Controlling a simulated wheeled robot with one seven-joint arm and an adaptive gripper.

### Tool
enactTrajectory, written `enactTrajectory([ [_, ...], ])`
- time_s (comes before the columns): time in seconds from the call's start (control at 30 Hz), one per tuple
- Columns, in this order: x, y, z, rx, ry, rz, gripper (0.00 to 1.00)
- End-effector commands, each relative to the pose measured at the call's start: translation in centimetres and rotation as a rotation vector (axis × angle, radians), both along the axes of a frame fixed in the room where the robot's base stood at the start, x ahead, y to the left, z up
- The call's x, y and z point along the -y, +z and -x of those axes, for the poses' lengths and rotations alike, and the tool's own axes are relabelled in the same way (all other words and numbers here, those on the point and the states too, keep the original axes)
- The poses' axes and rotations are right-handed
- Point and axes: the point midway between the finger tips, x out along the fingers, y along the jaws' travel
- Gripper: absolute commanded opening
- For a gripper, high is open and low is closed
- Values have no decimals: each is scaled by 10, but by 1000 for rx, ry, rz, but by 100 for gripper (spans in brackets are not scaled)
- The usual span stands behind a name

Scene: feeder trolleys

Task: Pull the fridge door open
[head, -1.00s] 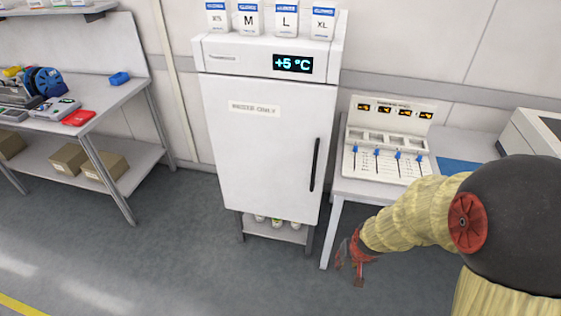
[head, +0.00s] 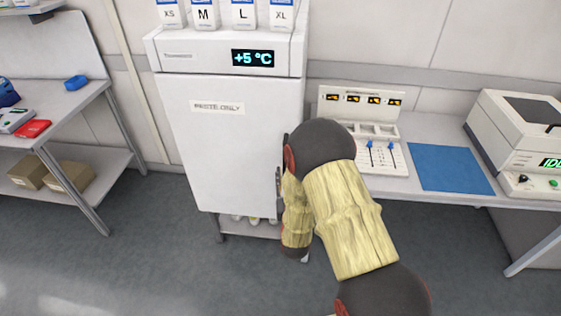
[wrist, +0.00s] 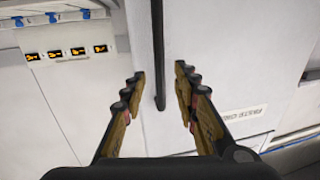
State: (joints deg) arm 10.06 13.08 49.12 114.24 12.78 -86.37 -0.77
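The white fridge door (head: 225,150) is shut under a "+5 °C" display (head: 252,58). Its black vertical bar handle (wrist: 158,50) shows in the wrist view. In the head view my arm hides most of the handle. My gripper (wrist: 160,88) is open, with one finger on each side of the handle's lower end in the wrist view. I cannot tell whether the fingertips reach around the bar or stop just short of it. In the head view my gripper (head: 279,187) is at the door's right edge, partly hidden by my wrist.
Boxes marked by size, such as the L box (head: 243,14), stand on the fridge. Right of it is a bench with a slider panel (head: 385,158), a blue mat (head: 450,168) and a machine (head: 520,140). A trolley (head: 85,100) stands at left. Floor in front is clear.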

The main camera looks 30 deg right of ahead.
Motion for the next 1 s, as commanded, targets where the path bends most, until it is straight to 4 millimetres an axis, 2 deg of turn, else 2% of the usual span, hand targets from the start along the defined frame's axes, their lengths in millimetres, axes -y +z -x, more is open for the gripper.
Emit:
enactTrajectory([
  [0.5, 26, 0, -61, 5, 0, 2, 30],
  [0.67, 29, 0, -69, 3, 0, 1, 30],
  [0.9, 30, 1, -70, 3, 0, 1, 30],
  [1.0, 29, 1, -70, 3, 0, 1, 25],
])
